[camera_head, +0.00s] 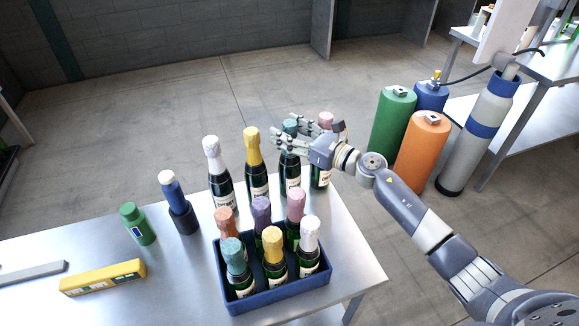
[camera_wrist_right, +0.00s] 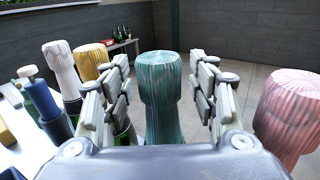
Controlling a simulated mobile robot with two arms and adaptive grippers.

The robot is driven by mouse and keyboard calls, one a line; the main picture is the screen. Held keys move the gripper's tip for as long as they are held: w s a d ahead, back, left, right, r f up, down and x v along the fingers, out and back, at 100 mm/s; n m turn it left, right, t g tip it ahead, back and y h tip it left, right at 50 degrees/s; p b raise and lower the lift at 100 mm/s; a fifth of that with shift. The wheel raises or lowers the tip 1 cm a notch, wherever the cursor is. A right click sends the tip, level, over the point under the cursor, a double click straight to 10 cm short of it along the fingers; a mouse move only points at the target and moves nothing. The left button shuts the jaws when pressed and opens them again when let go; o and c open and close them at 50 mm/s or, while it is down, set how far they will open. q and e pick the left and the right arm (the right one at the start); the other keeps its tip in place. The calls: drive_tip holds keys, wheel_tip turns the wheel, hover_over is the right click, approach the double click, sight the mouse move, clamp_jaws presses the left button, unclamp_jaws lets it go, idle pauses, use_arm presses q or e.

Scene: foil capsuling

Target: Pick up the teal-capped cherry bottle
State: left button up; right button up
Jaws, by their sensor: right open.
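A dark green bottle with a teal foil cap (camera_head: 290,172) stands upright in the back row on the table. My right gripper (camera_head: 279,131) is open at the height of its cap, with fingers on both sides. In the right wrist view the teal cap (camera_wrist_right: 161,95) stands between the open fingers of my right gripper (camera_wrist_right: 163,85), with gaps visible on both sides. The lower bottle is hidden there by my gripper's body. A second teal-capped bottle (camera_head: 236,262) stands in the blue crate at the front left corner. My left gripper is not in view.
A pink-capped bottle (camera_head: 320,176) stands close on the right; yellow-capped (camera_head: 256,165) and white-capped (camera_head: 219,172) bottles stand on the left. The blue crate (camera_head: 278,294) of several capped bottles is in front. Gas cylinders (camera_head: 423,150) stand beyond the table.

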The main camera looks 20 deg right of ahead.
drive_tip(key=shift+s, duration=0.1)
clamp_jaws()
drive_tip(key=shift+r, duration=0.15)
